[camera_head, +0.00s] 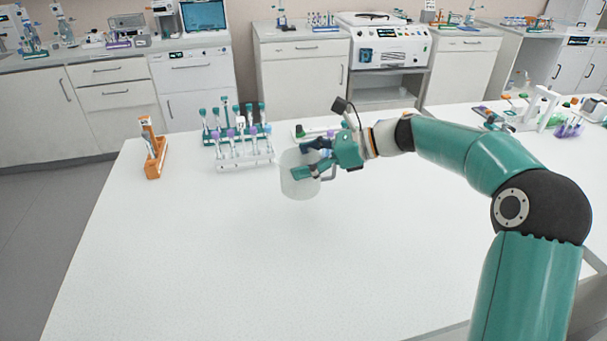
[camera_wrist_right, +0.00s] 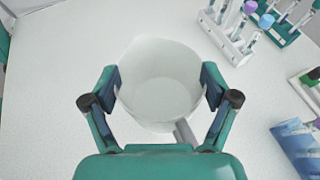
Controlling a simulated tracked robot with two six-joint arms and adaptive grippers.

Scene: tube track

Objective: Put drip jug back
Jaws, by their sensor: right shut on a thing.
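The drip jug (camera_head: 299,184) is a pale, translucent cylinder with a side handle. My right gripper (camera_head: 313,168) is shut on it, with its fingers on either side of the jug wall. In the right wrist view the jug (camera_wrist_right: 160,85) is seen from above, looks empty, and sits between the two fingers of my right gripper (camera_wrist_right: 161,88). The handle (camera_wrist_right: 186,134) points back toward the palm. The jug looks upright; I cannot tell whether its base touches the table. My left gripper is not in view.
The white table (camera_head: 200,260) is clear in front and to the left. A white tube rack (camera_head: 245,161) with several tubes stands just left of the jug, before a teal rack (camera_head: 222,140). An orange holder (camera_head: 153,160) stands at the far left. More racks (camera_head: 540,108) stand at the right.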

